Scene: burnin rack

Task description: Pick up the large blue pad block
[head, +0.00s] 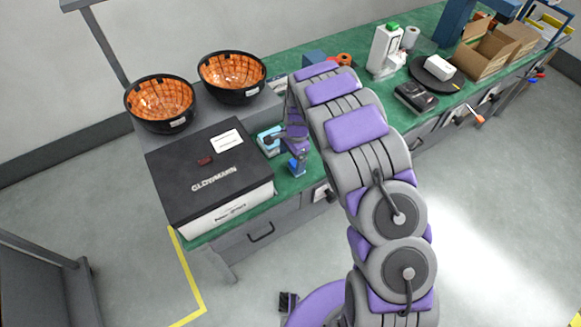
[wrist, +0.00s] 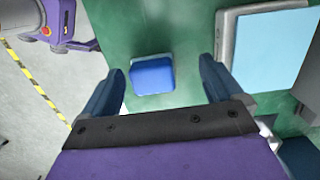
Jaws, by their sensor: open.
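The blue pad block (wrist: 152,76) lies on the green bench top in the wrist view, a rounded blue square with a darker side. My gripper (wrist: 161,66) is open. Its two dark blue fingers stand to the left and right of the block in the picture, with green surface showing on both sides. Nothing is held. In the head view my gripper (head: 296,160) is over the front part of the bench, right of the black case. There I cannot clearly tell the block from my blue fingers.
A grey device with a light blue top (wrist: 270,48) lies right of the block. The black GLOWMANN case (head: 205,172) and two black bowls with orange insides (head: 160,102) (head: 232,76) are at the left. A white device (head: 385,48) and cardboard box (head: 486,52) stand farther right.

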